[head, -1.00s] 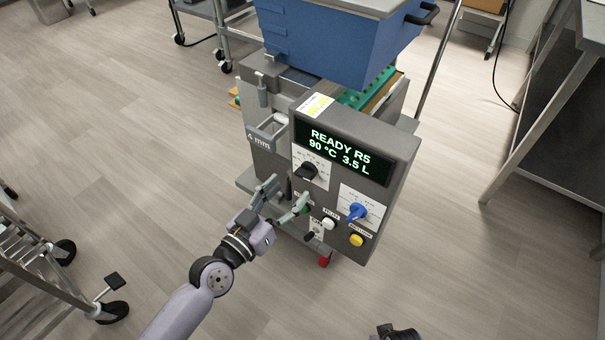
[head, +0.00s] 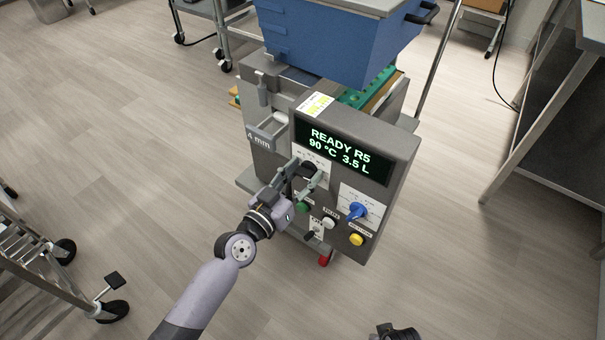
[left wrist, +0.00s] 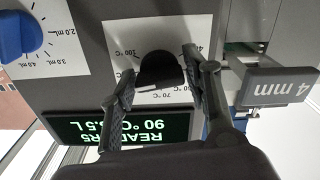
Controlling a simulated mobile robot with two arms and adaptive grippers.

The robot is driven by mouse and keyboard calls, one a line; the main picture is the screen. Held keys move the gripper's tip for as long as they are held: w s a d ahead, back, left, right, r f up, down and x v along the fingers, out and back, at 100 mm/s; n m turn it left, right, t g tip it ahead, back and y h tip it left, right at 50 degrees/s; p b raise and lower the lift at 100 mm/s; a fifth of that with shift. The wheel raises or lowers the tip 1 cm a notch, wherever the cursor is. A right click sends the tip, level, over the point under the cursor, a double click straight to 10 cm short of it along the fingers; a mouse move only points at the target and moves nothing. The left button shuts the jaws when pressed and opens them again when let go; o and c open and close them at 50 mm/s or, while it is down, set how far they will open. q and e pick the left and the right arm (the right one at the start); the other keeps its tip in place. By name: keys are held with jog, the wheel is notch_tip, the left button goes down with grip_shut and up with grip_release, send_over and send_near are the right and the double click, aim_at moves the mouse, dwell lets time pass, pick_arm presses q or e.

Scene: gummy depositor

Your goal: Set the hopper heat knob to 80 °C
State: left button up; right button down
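The black heat knob (head: 308,167) sits on a white dial plate on the machine's front panel, under the display (head: 344,151), which reads "READY R5, 90 °C 3.5 L". In the left wrist view the knob (left wrist: 160,70) has temperature marks around it, 70 °C and 100 °C among them. My left gripper (head: 307,177) is open at the dial, with one finger on each side of the knob; it also shows in the left wrist view (left wrist: 158,78). Whether the fingers touch the knob I cannot tell. Part of my right gripper (head: 396,333) shows at the bottom edge, its fingers unclear.
A blue volume knob (head: 357,211) sits right of the heat knob. Green (head: 302,207), white (head: 329,223) and yellow (head: 356,240) buttons lie below. A "4 mm" block (left wrist: 274,85) stands beside the dial. A blue hopper (head: 325,40) is above; open floor lies around.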

pick_arm(q)
jog(key=c, duration=0.7)
jog(key=shift+c, duration=0.2)
jog(key=shift+n, duration=3.8)
pick_arm(e)
jog(key=shift+s+f, duration=0.3)
jog(key=shift+f, duration=0.35)
jog(key=shift+s, duration=0.15)
